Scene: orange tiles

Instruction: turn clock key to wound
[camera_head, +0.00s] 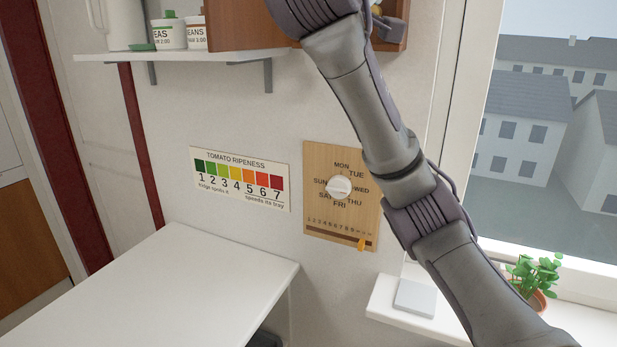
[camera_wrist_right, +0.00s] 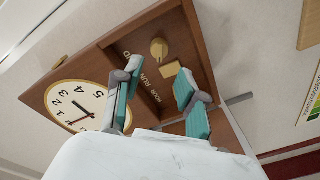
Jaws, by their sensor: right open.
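The clock is a brown wooden case with a white dial (camera_wrist_right: 75,103) at the lower left in the right wrist view. On its panel are a round brass-coloured knob (camera_wrist_right: 158,47), which looks like the key, and a small tan block (camera_wrist_right: 170,69) beside it. Lettering by them partly reads "HOUR RUN". My right gripper (camera_wrist_right: 157,76) is open, its two teal-padded fingers apart on either side below the knob. It appears empty and not touching the knob. My left gripper is out of view.
A wall shelf (camera_head: 200,55) holds jars (camera_head: 170,33) left of the clock. A ripeness chart (camera_head: 240,178) and a weekday board (camera_head: 341,215) hang below. A white table (camera_head: 180,290) stands lower left. A plant (camera_head: 535,275) sits by the window.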

